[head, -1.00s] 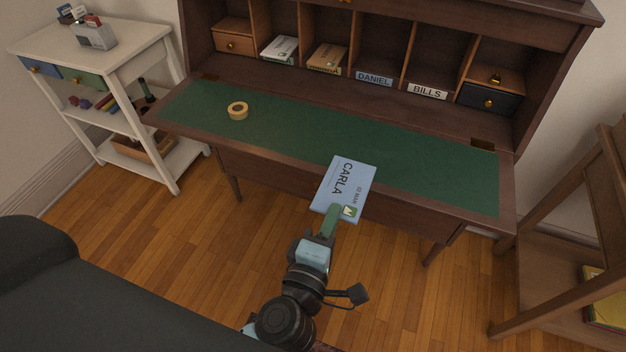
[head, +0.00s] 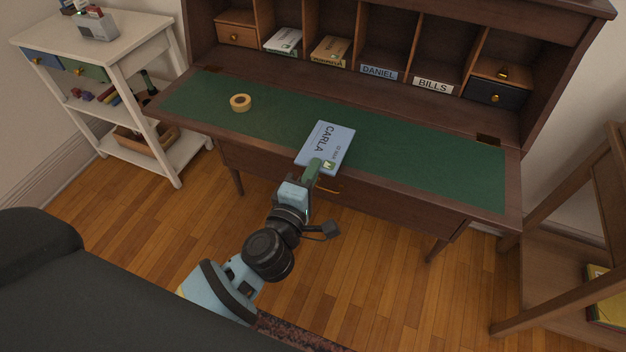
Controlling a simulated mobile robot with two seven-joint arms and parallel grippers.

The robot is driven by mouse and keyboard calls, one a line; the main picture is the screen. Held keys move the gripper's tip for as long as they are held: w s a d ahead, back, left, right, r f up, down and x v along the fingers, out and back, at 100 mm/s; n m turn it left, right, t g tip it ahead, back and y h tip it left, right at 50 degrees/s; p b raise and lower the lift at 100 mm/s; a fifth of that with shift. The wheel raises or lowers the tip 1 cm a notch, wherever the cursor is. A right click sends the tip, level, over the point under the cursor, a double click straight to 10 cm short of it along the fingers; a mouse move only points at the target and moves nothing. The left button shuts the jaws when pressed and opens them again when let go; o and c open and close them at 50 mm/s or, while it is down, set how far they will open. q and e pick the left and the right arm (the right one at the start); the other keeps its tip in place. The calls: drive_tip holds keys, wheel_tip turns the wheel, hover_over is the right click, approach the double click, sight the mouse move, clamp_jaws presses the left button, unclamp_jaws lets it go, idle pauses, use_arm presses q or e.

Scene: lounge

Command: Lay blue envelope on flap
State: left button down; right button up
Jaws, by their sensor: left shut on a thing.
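The blue envelope (head: 325,146), marked CARLA with a green stamp, is in my left gripper (head: 314,170). The gripper is shut on the envelope's near edge. The envelope overlaps the front edge of the desk flap (head: 420,168), a brown wooden board with a green inlay. Whether the envelope touches the flap or hovers above it, I cannot tell. My right gripper is not in view.
A roll of tape (head: 241,102) lies on the flap's left part. Pigeonholes behind hold a DANIEL envelope (head: 379,73), a BILLS envelope (head: 433,86) and others. A white shelf cart (head: 130,45) stands left, a wooden stand (head: 560,225) right. The flap's right part is clear.

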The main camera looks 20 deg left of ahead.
use_arm(q)
drive_tip(key=shift+s+f+b, duration=0.1)
drive_tip(key=shift+f+b, duration=0.4)
drive_tip(key=shift+f, duration=0.75)
drive_tip(key=shift+f, duration=0.2)
drive_tip(key=c, duration=1.6)
unclamp_jaws()
drive_tip(key=s, duration=1.2)
drive_tip(key=shift+a+r, duration=0.15)
drive_tip(key=shift+r, duration=0.05)
drive_tip(key=shift+s, duration=0.1)
